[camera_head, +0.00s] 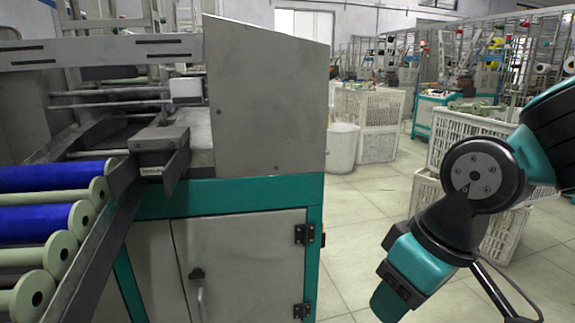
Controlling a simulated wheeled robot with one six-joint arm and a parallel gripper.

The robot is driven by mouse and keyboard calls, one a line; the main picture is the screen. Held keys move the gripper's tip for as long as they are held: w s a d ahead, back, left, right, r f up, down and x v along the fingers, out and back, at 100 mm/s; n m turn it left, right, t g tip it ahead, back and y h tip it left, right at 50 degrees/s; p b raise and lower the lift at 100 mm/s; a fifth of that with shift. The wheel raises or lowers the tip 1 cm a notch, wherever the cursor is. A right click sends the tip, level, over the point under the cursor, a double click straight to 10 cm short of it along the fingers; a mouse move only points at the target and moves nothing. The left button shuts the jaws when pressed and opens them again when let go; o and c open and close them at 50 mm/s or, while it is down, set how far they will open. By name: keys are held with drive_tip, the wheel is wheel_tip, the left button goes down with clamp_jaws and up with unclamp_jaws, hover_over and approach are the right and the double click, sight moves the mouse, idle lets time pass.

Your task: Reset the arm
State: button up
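My arm comes in from the right edge of the head view, with dark and teal links and a round grey joint. It bends down toward the lower middle right. Its lower end leaves the picture at the bottom, and my gripper is not visible. The arm hangs in front of white crates and is apart from the winding machine (265,110) at the left.
Bobbins wound in blue (45,177) and bare pale green bobbins (25,258) lie on the sloping rack at the left. White plastic crates (365,108) are stacked behind. A white bin (343,148) stands beside the machine. The tiled floor (365,215) between machine and arm is clear.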

drive_tip(key=s+d+r+g+p, duration=0.1)
drive_tip(key=s+d+r+p, duration=0.15)
drive_tip(key=s+r, duration=0.4)
wheel_tip(320, 180, up, 34)
drive_tip(key=p, duration=3.6)
drive_tip(key=shift+s+a+y, duration=0.35)
drive_tip(key=shift+a+y, duration=0.05)
drive_tip(key=shift+o, duration=0.5)
drive_tip(key=shift+f, duration=0.2)
